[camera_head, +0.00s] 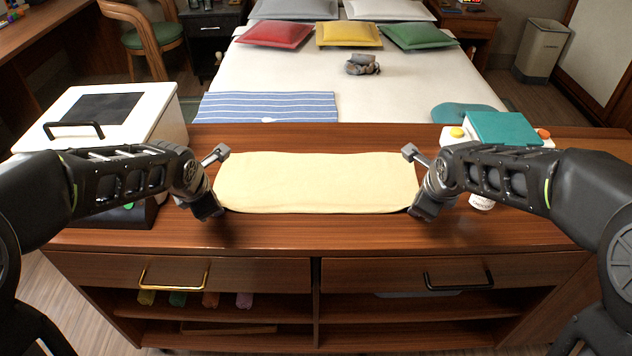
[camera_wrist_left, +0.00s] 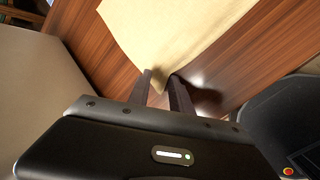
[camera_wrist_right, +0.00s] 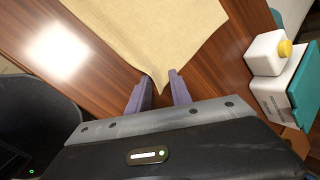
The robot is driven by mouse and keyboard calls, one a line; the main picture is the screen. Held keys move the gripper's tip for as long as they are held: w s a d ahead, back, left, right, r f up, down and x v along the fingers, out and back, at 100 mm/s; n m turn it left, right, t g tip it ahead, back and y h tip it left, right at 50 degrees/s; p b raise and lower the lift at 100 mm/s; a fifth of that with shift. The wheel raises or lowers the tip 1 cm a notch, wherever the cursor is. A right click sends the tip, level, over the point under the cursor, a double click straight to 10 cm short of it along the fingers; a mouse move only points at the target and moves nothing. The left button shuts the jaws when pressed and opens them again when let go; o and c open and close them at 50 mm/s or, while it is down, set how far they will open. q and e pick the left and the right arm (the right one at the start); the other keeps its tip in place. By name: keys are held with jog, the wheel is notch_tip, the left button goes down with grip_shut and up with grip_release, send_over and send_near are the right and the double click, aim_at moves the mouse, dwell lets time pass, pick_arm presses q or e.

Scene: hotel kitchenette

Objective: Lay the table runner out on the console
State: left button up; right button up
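The pale yellow table runner (camera_head: 318,183) lies spread out flat on the wooden console top (camera_head: 300,232), its long side running left to right. Its edges look slightly wavy. My left gripper (camera_head: 214,212) is low at the runner's near left corner. In the left wrist view its fingers (camera_wrist_left: 162,82) stand apart, with the cloth corner (camera_wrist_left: 160,62) between them. My right gripper (camera_head: 420,212) is low at the near right corner. In the right wrist view its fingers (camera_wrist_right: 160,84) are also apart, with the cloth corner (camera_wrist_right: 160,62) between them. Neither finger pair visibly pinches the cloth.
A white box with a black handle (camera_head: 115,115) stands on the console's left. Drawers with handles (camera_head: 172,283) are below; the bed (camera_head: 300,85) is behind.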

pick_arm(q)
jog(key=shift+o, duration=0.4)
jog(key=shift+s+f, duration=0.1)
jog(key=shift+f, duration=0.05)
pick_arm(e)
jog(key=shift+o, duration=0.4)
jog(key=shift+s+f, duration=0.1)
pick_arm(q)
jog(key=shift+s+d+r, duration=0.1)
jog(key=shift+s+r, duration=0.05)
jog(key=shift+r, duration=0.25)
pick_arm(e)
jog(key=shift+s+a+r, duration=0.15)
jog(key=shift+r, duration=0.25)
pick_arm(q)
jog(key=v, duration=1)
jog(key=shift+s+f, duration=0.2)
jog(key=shift+s, duration=0.25)
pick_arm(e)
jog(key=s+v, duration=0.1)
jog(key=v, duration=0.9)
jog(key=shift+f, duration=0.25)
